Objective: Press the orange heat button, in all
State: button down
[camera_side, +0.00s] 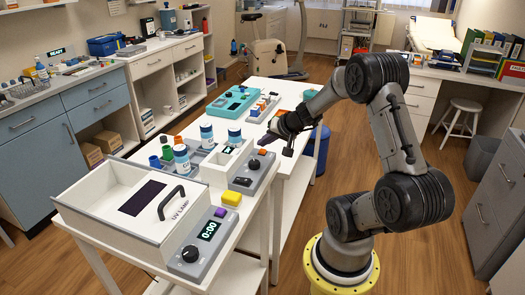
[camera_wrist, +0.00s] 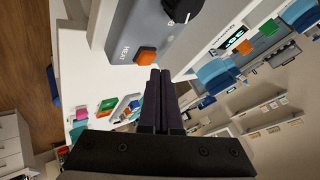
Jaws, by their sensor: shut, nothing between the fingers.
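The orange heat button (camera_wrist: 146,55) sits beside the HEAT label on a grey panel (camera_wrist: 150,25) with a black knob (camera_wrist: 183,8). A small orange spot on the grey panel in the side view (camera_side: 262,152) appears to be the same button. My gripper (camera_wrist: 160,73) is shut, with nothing between its dark fingers. In the wrist view its fingertips lie right beside the button's edge. In the side view my gripper (camera_side: 268,139) is just above the panel's far end. I cannot tell whether the tips touch the button.
A UV lamp box (camera_side: 130,205) with a black handle, purple button and 0:00 display stands in front. A yellow block (camera_side: 232,198) lies beside it. Several bottles (camera_side: 207,136) stand to the left of my gripper. A teal device (camera_side: 234,102) sits on the table behind.

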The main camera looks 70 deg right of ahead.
aim_at(264, 152)
jog(key=shift+r, duration=0.1)
jog(key=shift+r, duration=2.45)
